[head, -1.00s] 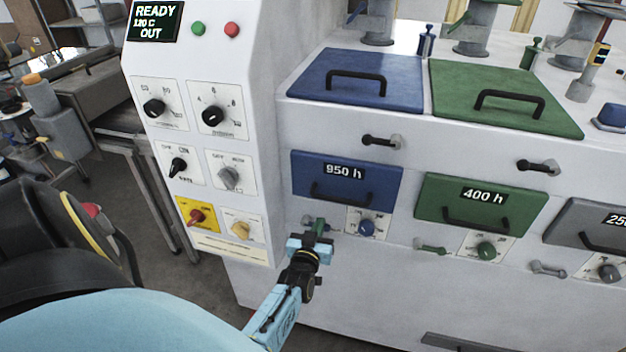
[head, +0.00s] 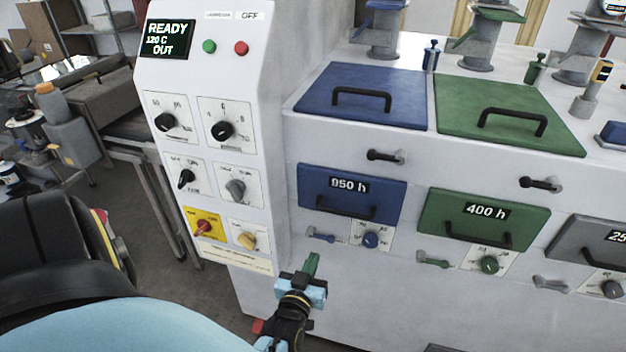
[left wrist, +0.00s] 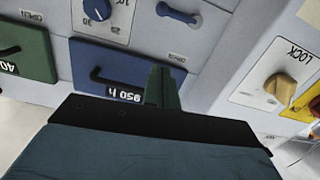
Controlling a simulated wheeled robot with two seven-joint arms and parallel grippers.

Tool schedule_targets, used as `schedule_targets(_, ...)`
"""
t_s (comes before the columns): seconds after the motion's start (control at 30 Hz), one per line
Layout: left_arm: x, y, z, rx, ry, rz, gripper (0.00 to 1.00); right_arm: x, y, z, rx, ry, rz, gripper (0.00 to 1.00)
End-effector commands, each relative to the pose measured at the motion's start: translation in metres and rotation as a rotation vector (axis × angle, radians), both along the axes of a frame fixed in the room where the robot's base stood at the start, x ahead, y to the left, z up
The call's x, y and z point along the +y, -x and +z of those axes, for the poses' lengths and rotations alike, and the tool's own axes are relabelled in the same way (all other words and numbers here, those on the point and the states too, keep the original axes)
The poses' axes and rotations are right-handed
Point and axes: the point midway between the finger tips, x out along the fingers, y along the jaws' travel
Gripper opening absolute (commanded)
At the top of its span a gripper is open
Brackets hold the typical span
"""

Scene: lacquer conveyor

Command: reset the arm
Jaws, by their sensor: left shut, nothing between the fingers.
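My left gripper (head: 311,264) has green fingers, which are shut with nothing between them. It hangs in front of the white machine (head: 262,300), below the blue lever (head: 321,237) and apart from it. In the left wrist view the shut fingers (left wrist: 162,86) overlap the blue 950 h drawer (left wrist: 135,68) in the picture. The blue lever also shows there (left wrist: 179,14), clear of the fingers. My right gripper is in neither view.
A control panel (head: 208,75) with knobs reads READY, 120 C, OUT. To the right are the blue 950 h drawer (head: 335,186), the green 400 h drawer (head: 450,225) and a grey drawer (head: 585,239). Floor shows left of the machine (head: 150,225).

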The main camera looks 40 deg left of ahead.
Motion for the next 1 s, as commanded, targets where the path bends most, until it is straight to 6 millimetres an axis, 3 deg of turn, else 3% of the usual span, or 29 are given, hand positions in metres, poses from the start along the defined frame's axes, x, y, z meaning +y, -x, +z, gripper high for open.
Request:
schedule_targets(0.37, 0.000, 0.000, -0.001, 0.001, 0.000, -0.001, 0.00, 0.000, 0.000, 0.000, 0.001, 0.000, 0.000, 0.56)
schedule_targets(0.47, -0.005, 0.000, -0.013, 0.024, 0.009, -0.017, 0.00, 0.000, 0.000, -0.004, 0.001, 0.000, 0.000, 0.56)
schedule_targets(0.57, -0.021, 0.002, -0.050, 0.098, 0.035, -0.068, 0.00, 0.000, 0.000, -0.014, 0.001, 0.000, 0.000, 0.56)
schedule_targets(0.67, -0.049, 0.011, -0.111, 0.226, 0.072, -0.152, 0.00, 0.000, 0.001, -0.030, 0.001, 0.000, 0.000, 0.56)
schedule_targets(0.77, -0.079, 0.034, -0.181, 0.387, 0.108, -0.247, 0.00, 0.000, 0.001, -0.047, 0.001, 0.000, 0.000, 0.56)
schedule_targets(0.87, -0.105, 0.068, -0.245, 0.556, 0.136, -0.333, 0.00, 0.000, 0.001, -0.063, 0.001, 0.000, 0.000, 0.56)
schedule_targets(1.0, -0.129, 0.134, -0.328, 0.801, 0.152, -0.438, 0.00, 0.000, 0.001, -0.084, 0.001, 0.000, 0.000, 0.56)
